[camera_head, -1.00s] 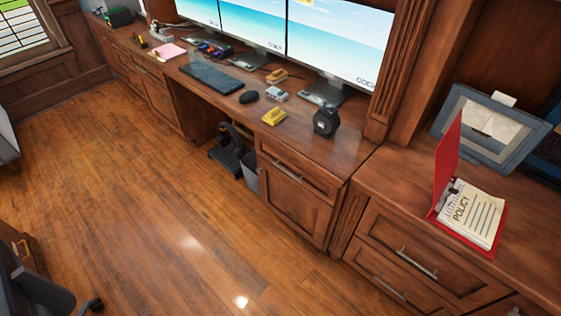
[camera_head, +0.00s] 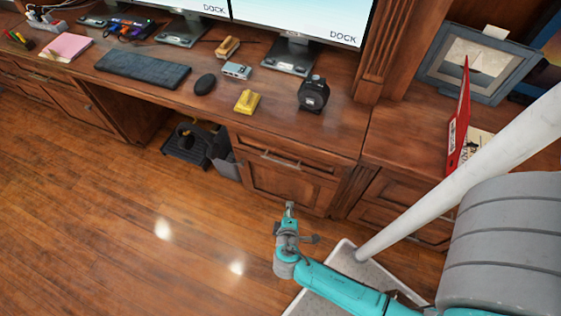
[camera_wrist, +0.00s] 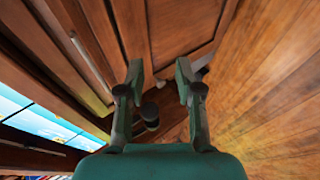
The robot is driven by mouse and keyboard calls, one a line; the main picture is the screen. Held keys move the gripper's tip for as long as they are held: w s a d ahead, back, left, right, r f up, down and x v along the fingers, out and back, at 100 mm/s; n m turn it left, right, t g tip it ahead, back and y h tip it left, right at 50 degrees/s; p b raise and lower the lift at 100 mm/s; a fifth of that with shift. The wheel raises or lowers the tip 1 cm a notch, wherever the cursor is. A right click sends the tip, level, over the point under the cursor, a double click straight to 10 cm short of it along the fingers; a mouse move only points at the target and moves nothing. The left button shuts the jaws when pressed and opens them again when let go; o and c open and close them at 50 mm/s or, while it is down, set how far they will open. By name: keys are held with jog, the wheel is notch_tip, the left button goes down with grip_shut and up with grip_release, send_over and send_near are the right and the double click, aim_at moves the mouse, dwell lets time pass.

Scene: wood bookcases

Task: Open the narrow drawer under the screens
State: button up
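The narrow drawer (camera_head: 265,148) is a shut wooden front with a horizontal metal handle (camera_head: 281,161), under the desk top and above a panelled cabinet door (camera_head: 285,187). In the wrist view the drawer front (camera_wrist: 62,60) lies to the left, turned on its side, with its handle (camera_wrist: 88,58) across it. My gripper (camera_head: 296,224) is below and in front of the drawer, apart from it, near the lower part of the door. In the wrist view my gripper (camera_wrist: 160,78) has its two fingers spread, with nothing between them.
A black tape dispenser (camera_head: 313,94) and a yellow item (camera_head: 247,101) sit above the drawer. A bin (camera_head: 226,160) stands left of the door. Wooden floor (camera_head: 110,220) is clear to the left.

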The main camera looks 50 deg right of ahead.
jog(key=w+d+r+h, duration=0.1)
jog(key=w+r+h, duration=0.2)
jog(key=w, duration=0.3)
jog(key=m+g+h, duration=0.2)
jog(key=h, duration=0.1)
send_near(281, 162)
jog(key=x, duration=1)
jog(key=shift+w+d+f, duration=0.1)
jog(key=shift+w+f, duration=0.05)
jog(key=shift+f, duration=0.1)
grip_shut()
